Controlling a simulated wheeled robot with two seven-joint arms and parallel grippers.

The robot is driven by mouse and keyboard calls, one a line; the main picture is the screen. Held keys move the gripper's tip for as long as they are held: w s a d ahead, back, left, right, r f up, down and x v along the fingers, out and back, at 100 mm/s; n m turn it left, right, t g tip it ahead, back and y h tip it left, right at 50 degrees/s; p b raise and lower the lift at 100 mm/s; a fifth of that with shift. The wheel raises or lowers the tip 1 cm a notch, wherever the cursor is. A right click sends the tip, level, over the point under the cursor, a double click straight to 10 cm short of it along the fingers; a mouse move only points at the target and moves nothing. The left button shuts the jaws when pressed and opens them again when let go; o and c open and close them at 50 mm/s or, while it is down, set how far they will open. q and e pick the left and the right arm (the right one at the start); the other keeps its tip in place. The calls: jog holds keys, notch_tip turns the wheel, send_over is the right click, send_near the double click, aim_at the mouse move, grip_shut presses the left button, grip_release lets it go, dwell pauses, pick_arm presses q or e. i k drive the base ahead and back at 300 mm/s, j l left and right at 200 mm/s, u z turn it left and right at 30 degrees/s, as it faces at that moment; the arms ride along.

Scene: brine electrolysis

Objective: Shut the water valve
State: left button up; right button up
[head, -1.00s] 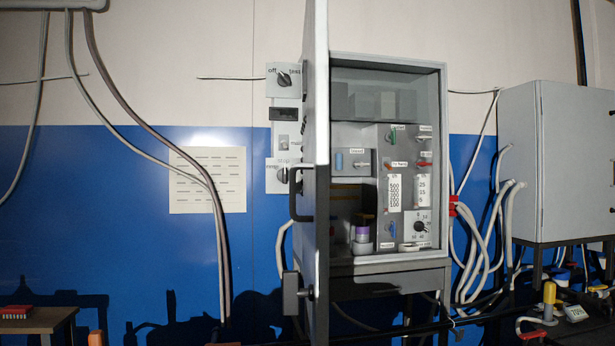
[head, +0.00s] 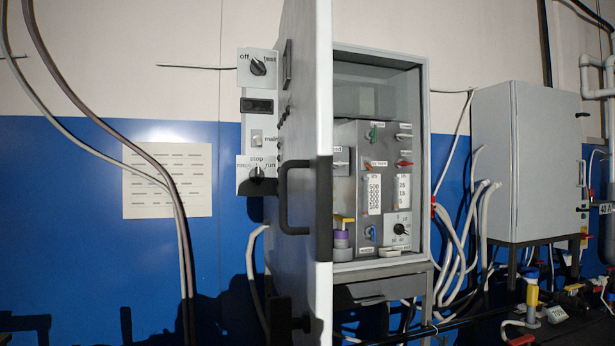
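The grey cabinet (head: 428,150) stands with its door (head: 300,130) swung open towards me. Inside it, a grey panel (head: 388,150) carries several small coloured handles. A blue handle (head: 371,233) sits low on the panel, above a small label too small to read with certainty. A green handle (head: 374,133) is at the upper left of the panel. Neither gripper is in view.
The door's edge hides the cabinet's left interior. A purple container with a yellow top (head: 341,230) stands beside the panel. A dial (head: 400,229) is right of the blue handle. A second grey cabinet (head: 495,165), white hoses (head: 455,250) and a yellow-bodied fitting (head: 532,293) are on the right.

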aim_at(373, 233)
jog(key=l, duration=0.4)
jog(key=i+l, duration=0.15)
jog(key=l, duration=0.7)
jog(key=i+l, duration=0.85)
jog(key=l+z, duration=0.05)
jog(key=l, duration=0.05)
